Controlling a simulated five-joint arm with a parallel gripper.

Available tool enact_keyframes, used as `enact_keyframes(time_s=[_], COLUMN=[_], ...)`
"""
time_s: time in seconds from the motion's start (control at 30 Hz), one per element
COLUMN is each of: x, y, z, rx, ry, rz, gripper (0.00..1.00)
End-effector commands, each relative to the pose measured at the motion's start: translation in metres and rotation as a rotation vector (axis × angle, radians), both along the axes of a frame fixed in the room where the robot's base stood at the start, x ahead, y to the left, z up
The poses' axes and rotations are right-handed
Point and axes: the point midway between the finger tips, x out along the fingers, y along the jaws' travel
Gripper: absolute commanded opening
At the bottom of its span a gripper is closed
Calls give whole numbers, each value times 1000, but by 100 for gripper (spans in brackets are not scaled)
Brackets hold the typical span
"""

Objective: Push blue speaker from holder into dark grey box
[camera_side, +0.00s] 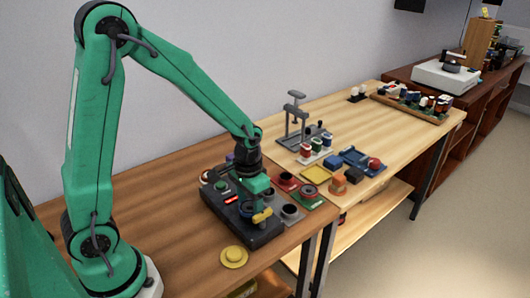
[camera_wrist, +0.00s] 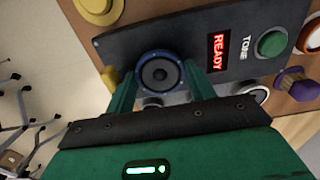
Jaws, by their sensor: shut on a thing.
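The blue-rimmed speaker (camera_wrist: 160,72) with a dark round cone shows in the wrist view, facing the camera. My gripper (camera_wrist: 160,68) has its green fingers on either side of it and is shut on it. The speaker lies over the top panel of the dark grey box (camera_wrist: 128,42); whether it is seated in an opening or held just above cannot be told. In the side view, my gripper (camera_side: 253,199) is low over the front part of the dark grey box (camera_side: 225,220), and the speaker is hard to make out there. I cannot identify the holder clearly.
The box has a lit READY display (camera_wrist: 218,50), a green button (camera_wrist: 270,44) and a yellow lever (camera_side: 262,215). A yellow round part (camera_side: 233,256) lies in front of it. Coloured parts and trays crowd its right; the wooden table (camera_side: 150,215) is clear at left.

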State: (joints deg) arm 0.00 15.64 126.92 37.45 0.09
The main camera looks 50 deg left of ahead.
Motion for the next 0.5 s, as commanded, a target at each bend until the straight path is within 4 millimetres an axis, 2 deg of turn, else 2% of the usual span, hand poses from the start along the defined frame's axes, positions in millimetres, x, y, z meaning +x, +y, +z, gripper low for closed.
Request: enact_keyframes(time_s=[0.5], x=[0], y=[0], z=[-3], rx=[0], ry=[1], rz=[0], gripper=[34])
